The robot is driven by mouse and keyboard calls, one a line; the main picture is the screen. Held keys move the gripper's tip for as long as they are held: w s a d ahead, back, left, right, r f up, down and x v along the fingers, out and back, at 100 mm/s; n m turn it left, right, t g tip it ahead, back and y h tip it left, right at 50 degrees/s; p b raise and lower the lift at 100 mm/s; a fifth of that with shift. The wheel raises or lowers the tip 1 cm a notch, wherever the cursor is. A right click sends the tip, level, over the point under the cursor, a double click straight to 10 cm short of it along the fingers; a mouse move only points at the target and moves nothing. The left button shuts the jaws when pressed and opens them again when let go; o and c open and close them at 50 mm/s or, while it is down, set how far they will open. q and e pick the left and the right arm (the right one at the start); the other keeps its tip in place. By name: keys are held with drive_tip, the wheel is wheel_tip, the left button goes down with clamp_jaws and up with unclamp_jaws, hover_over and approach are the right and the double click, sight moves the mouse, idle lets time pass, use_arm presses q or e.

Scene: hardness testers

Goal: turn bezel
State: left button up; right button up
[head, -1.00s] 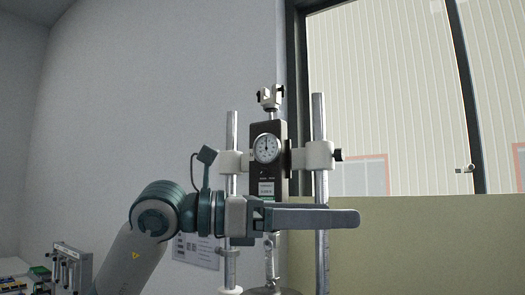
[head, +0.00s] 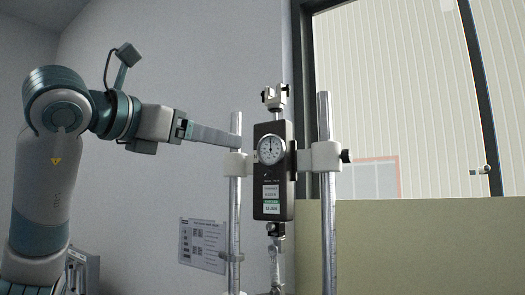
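The tester's gauge is a black upright box (head: 273,203) with a round white dial near its top. A silver bezel (head: 271,136) rings the dial. The gauge sits between two metal posts on white clamps. My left gripper (head: 234,140) comes in from the left at about dial height. Its fingers point right and their tips overlap the left post in the picture, left of the bezel and apart from it. I see the fingers edge-on, so their opening is hidden. Nothing shows held in them. My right gripper is not in view.
The left post (head: 235,195) and right post (head: 326,230) flank the gauge. A white fitting (head: 275,96) tops it, and a dark clamp knob (head: 346,156) sticks out right. A printed sheet (head: 203,243) is behind the left post. A window is at right.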

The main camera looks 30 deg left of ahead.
sight(269, 151)
use_arm(q)
drive_tip(key=w+p, duration=0.2)
drive_tip(key=w, duration=0.3)
drive_tip(key=w+d+p, duration=0.1)
drive_tip(key=w+p, duration=0.1)
drive_tip(key=w, duration=0.3)
drive_tip(key=w+d+p, duration=0.1)
drive_tip(key=w+p, duration=0.2)
drive_tip(key=w, duration=0.3)
drive_tip(key=shift+w+d, duration=0.1)
drive_tip(key=shift+d, duration=0.05)
drive_tip(key=shift+w+d, duration=0.1)
drive_tip(key=shift+w, duration=0.45)
drive_tip(key=c, duration=1.1)
drive_tip(key=shift+o, duration=0.2)
drive_tip(key=n+b, duration=0.1)
drive_tip(key=b, duration=0.1)
drive_tip(key=n+b, duration=0.2)
drive_tip(key=b, duration=0.1)
drive_tip(key=shift+d+f, duration=0.1)
drive_tip(key=shift+f, duration=0.15)
drive_tip(key=shift+r+n+b, duration=0.2)
drive_tip(key=shift+n+b, duration=0.3)
drive_tip(key=shift+n, duration=0.2)
